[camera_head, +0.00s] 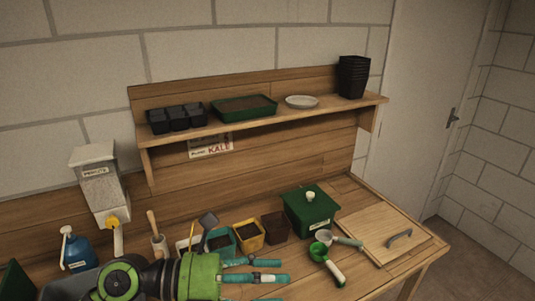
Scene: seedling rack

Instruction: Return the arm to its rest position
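My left arm comes in from the lower left, low over the front of the wooden bench (392,268). Its gripper (283,279) has teal fingers that point right and are spread apart, with nothing visible held between them. The lower finger is partly cut off by the bottom edge. The gripper is in front of several small pots and left of a green-handled tool (335,273). My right gripper is not in view.
A green lidded box (309,212), a yellow pot (249,236), a brown pot (275,229) and a blue spray bottle (76,250) stand on the bench. A dispenser (100,182) hangs left. A shelf (270,122) spans the back. A wooden board (380,222) lies at right.

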